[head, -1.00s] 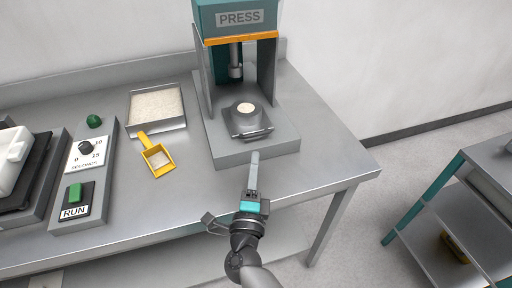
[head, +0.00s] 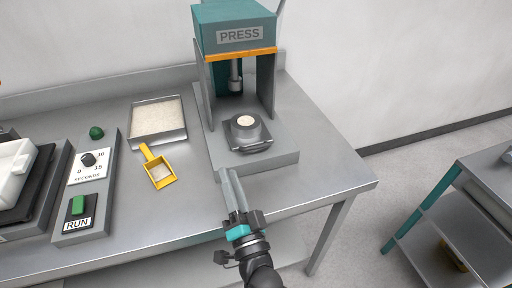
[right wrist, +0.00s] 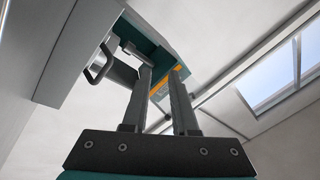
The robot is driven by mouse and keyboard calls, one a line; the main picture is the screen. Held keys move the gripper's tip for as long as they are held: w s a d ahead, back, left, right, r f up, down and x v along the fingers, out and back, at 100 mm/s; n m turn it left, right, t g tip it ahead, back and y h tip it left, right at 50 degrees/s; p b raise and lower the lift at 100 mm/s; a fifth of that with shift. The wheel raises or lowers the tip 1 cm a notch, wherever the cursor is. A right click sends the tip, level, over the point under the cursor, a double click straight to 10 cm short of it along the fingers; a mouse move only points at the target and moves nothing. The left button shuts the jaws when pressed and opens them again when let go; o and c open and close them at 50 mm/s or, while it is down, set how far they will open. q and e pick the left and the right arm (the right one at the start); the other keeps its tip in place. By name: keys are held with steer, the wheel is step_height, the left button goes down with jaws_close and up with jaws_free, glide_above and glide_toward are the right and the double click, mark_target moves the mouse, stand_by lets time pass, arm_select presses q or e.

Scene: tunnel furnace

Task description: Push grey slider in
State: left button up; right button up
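The grey slider (head: 262,147) is a flat dark-grey plate with a bar handle at its front, on the base of the press (head: 235,20). A round grey die (head: 246,131) with a pale top sits on it, in front of the press ram. My right gripper (head: 226,172) is empty at the front left of the base, left of the slider and apart from its handle. In the right wrist view its two fingers (right wrist: 161,72) stand apart, and a bar handle (right wrist: 100,64) shows left of them. My left gripper is not in view.
A yellow scoop (head: 160,172) and a tray of pale powder (head: 183,137) lie left of the press. A control panel with a green RUN button (head: 78,205) is further left. A shelved cart (head: 450,190) stands at the right. The table right of the press is clear.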

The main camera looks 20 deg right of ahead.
mark_target(257, 148)
steer(key=s+n+g+y+p, duration=0.1)
steer(key=n, duration=0.5)
steer(key=f+n+g+y+p, duration=0.1)
steer(key=n+g+y, duration=0.1)
steer(key=n, duration=0.4)
steer(key=s+a+n+g+y+p, duration=0.1)
steer(key=n+g+y, duration=0.1)
steer(key=n, duration=0.4)
steer(key=shift+s+f, duration=0.35)
steer(key=shift+f, duration=0.05)
steer(key=d+n+h, duration=0.1)
steer(key=d+n, duration=0.1)
steer(key=d+n+h+p, duration=0.1)
steer(key=n, duration=0.1)
steer(key=d+n+g+h, duration=0.1)
steer(key=d+n, duration=0.1)
steer(key=shift+s+d+f+n, duration=0.1)
steer(key=shift+s+d+n, duration=0.2)
steer(key=d+r+n+h+p, duration=0.1)
steer(key=d+r+n+h, duration=0.15)
steer(key=d, duration=0.25)
steer(key=shift+n, duration=0.45)
steer(key=x, duration=1.5)
steer(key=shift+w+d+b, duration=0.1)
steer(key=shift+w+b, duration=0.05)
steer(key=shift+b, duration=0.15)
jaws_close()
